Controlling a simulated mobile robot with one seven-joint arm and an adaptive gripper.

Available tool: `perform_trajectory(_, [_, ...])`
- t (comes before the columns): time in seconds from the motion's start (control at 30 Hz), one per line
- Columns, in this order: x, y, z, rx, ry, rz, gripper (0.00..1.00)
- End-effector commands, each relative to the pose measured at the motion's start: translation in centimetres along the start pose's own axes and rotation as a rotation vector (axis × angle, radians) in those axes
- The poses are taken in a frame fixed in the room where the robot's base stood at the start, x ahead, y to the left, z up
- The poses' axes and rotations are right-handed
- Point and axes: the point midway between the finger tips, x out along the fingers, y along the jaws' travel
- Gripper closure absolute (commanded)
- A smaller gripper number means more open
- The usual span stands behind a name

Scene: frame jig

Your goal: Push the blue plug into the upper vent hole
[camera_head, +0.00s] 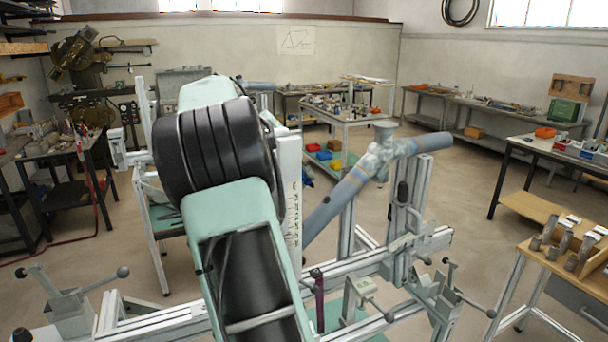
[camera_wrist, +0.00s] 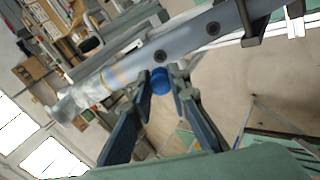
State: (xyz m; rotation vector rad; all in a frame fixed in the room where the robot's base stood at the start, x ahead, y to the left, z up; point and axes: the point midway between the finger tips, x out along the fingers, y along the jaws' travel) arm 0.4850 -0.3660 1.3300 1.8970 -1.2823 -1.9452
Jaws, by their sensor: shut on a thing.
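The blue plug (camera_wrist: 160,84) sits between the fingertips of my gripper (camera_wrist: 164,76) in the wrist view; the gripper is shut on it. The grey-blue frame tube (camera_wrist: 187,43) runs diagonally just beyond the fingertips. It has two dark vent holes. The upper vent hole (camera_wrist: 161,57), nearer the lumpy joint end (camera_wrist: 82,100), appears close above the plug in the picture. The lower vent hole (camera_wrist: 212,28) is farther right. I cannot tell whether the plug touches the tube.
The tube is held in a metal jig (camera_head: 385,262) with clamps and handles around it. A dark clamp (camera_wrist: 252,20) grips the tube at upper right in the wrist view. A wooden rack (camera_head: 565,240) stands at right. Open floor lies behind the jig.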

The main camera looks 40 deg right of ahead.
Motion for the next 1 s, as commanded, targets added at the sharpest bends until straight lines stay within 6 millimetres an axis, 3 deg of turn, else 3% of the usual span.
perform_trajectory(1.0, [4.8, 0.0, 0.0, 0.0, -0.002, 0.0, 0.95])
